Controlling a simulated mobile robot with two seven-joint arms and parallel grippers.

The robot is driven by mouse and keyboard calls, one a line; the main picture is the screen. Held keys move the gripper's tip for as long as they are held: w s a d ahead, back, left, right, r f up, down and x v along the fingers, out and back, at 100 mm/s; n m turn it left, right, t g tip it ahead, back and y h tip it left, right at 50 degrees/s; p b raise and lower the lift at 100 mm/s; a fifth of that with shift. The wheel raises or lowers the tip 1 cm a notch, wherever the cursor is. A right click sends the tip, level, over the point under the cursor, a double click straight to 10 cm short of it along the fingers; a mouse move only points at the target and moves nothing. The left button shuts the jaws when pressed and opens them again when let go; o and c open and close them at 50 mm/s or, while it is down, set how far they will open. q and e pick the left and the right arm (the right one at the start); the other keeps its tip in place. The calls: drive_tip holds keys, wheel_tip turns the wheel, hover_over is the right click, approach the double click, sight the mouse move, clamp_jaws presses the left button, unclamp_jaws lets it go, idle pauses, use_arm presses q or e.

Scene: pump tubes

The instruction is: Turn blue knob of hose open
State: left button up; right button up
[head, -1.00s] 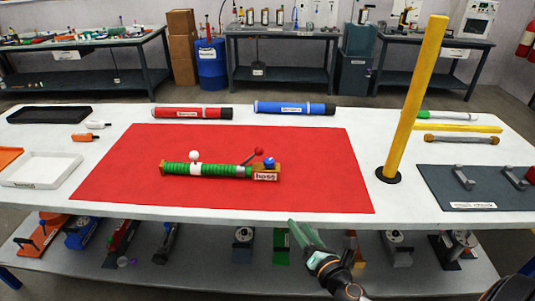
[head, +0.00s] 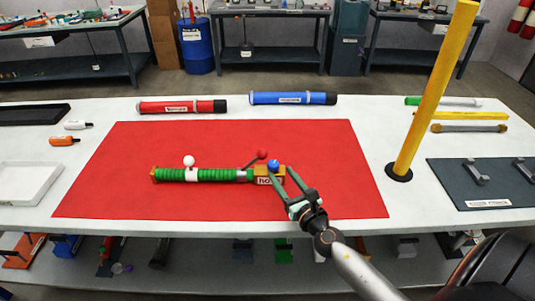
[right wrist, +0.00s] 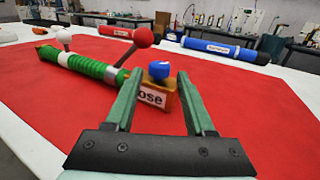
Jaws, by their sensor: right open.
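The green ribbed hose (head: 215,174) lies on a red mat (head: 120,150), with a brown end block labelled "hose" (right wrist: 151,98). The blue knob (head: 273,165) sits on top of that block; it also shows in the right wrist view (right wrist: 159,71). A red ball lever (head: 261,155) and a white ball knob (head: 189,160) stand on the hose. My right gripper (head: 281,172) is open at the block's near right side. In the right wrist view the block and blue knob appear between its two green fingers, with no visible grip. My left gripper is not in view.
A red tube (head: 182,107) and a blue tube (head: 293,98) lie behind the mat. A tall yellow post (head: 435,90) stands to the right, beside a dark plate (head: 485,183). The mat around the hose is clear.

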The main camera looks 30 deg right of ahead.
drive_tip(key=w, duration=0.6)
drive_tip(key=w+d, duration=0.1)
drive_tip(key=w, duration=0.2)
drive_tip(key=shift+w, duration=0.25)
clamp_jaws()
